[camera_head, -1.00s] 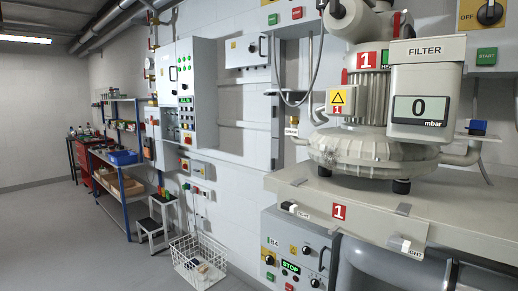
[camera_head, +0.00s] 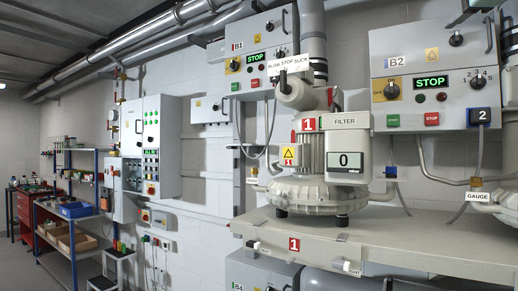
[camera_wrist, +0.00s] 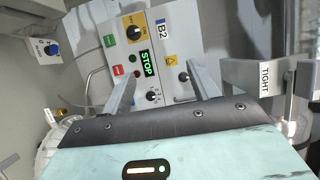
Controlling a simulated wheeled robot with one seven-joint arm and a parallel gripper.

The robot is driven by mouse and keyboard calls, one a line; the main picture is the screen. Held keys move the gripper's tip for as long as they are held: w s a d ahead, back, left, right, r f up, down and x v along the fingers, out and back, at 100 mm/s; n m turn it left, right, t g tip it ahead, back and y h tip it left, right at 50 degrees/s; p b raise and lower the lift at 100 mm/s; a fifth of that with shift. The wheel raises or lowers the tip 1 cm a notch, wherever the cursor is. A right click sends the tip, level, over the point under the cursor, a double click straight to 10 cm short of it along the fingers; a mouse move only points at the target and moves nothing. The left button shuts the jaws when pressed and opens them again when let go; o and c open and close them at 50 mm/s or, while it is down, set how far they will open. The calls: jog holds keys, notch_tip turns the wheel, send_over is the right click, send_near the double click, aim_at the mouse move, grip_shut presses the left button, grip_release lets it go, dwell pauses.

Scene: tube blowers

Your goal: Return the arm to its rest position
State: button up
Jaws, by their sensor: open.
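My gripper (camera_wrist: 158,85) shows in the wrist view, with its two grey fingers spread wide apart and nothing between them. Beyond the fingers is the B2 control box (camera_wrist: 150,65), with a lit green STOP display, a knob and red and green buttons. It appears turned on its side in this view. My arm and gripper do not show in the head view. There the B2 box (camera_head: 430,85) hangs on the wall at upper right, and blower 1 (camera_head: 310,185) stands on a shelf below box B1 (camera_head: 255,50), its filter display reading 0.
In the wrist view, a TIGHT label (camera_wrist: 265,75) sits on a grey part close to the right finger. In the head view, the shelf (camera_head: 400,238) juts out at right. A blue rack (camera_head: 78,200) and wall cabinets (camera_head: 155,145) stand at left.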

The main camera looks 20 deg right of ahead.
jog(key=w+a+f+n+g+y+b, duration=0.1)
jog(key=w+a+f+n+y, duration=0.15)
jog(key=w+a+f, duration=0.35)
jog(key=w+a+f+n+g+y, duration=0.1)
jog(key=w+a+f+n+y, duration=0.2)
jog(key=f, duration=0.6)
jog(key=w+a+f+n+g+y+b, duration=0.1)
jog(key=w+a+f+n+y, duration=0.15)
jog(key=w+a+f, duration=0.35)
jog(key=a+f+n+g+y+b, duration=0.15)
jog(key=a+f+n, duration=0.35)
jog(key=f, duration=0.5)
jog(key=a+f+n+g+y, duration=0.1)
jog(key=a+f+n+g, duration=0.15)
jog(key=a+f, duration=0.65)
jog(key=s+a+f+n+g+b, duration=0.1)
jog(key=s+a+f+n+g, duration=0.35)
jog(key=f, duration=0.55)
jog(key=s+a+f+n+g+b, duration=0.1)
jog(key=s+a+f+n, duration=0.2)
jog(key=s+a+f, duration=0.5)
jog(key=s+f+n+g+h, duration=0.1)
jog(key=s+f+n+g, duration=0.2)
jog(key=s+f+n, duration=0.5)
jog(key=s+f+b, duration=0.1)
jog(key=s+f, duration=0.5)
jog(key=s, duration=0.1)
jog(key=shift+d+f+h, duration=0.25)
jog(key=shift+d+h, duration=0.05)
jog(key=shift+h, duration=0.05)
